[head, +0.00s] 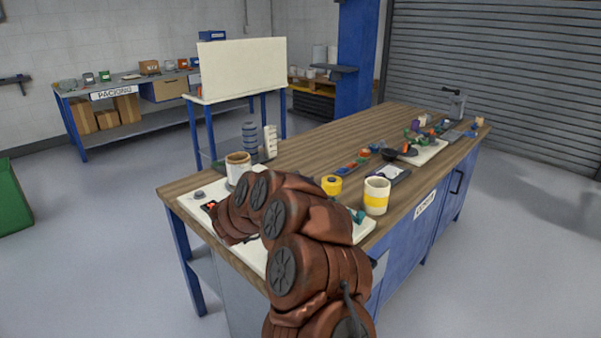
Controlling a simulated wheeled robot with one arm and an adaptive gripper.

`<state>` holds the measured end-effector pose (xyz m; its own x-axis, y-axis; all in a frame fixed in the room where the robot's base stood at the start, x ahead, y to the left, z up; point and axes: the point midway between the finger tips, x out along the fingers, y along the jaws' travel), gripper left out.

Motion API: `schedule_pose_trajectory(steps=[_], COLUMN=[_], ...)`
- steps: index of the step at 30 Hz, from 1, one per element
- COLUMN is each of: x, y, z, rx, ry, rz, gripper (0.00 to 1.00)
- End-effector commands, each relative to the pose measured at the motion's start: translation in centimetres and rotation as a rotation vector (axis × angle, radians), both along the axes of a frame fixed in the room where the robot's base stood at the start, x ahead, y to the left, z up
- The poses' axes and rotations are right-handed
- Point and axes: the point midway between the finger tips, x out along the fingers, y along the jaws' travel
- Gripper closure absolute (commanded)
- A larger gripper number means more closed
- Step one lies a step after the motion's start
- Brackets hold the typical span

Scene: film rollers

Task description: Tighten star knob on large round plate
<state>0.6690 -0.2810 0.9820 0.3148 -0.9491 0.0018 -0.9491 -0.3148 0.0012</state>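My arm reaches over the near left corner of the wooden-topped workbench, above a white board (192,210) lying there. The end of my arm, with my gripper (229,232), is low over this board. Its fingers cannot be made out, so I cannot tell if it is open or shut. A small grey knob-like part (198,194) sits on the board's left corner. A small dark and red part (209,206) lies beside my arm. I cannot make out a large round plate or a star knob; my arm covers much of the board.
A white and brown cup (238,168), yellow tape roll (331,185) and yellow-banded white cup (376,196) stand close around my arm. Colored small parts and a vise (455,103) are farther along the workbench (310,140).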

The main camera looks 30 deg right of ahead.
Motion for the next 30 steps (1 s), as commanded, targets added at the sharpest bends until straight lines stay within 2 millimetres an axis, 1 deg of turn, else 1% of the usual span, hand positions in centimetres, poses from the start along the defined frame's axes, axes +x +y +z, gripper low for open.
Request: schedule_pose_trajectory(steps=[9, 21, 22, 28, 29, 30], x=[-0.02, -0.01, -0.01, 0.02, 0.02, 0.02], y=[-0.10, -0.12, -0.12, -0.05, -0.05, -0.03], z=[0.09, 0.04, 0.04, 0.02, 0.02, 0.02], rx=[0.002, 0.002, 0.002, 0.002, 0.002, 0.002], ry=[-0.003, -0.002, -0.002, -0.002, -0.002, -0.002], rz=[-0.040, -0.041, -0.041, -0.040, -0.040, -0.040], gripper=[0.89, 0.89, 0.51, 0.31, 0.28, 0.28])
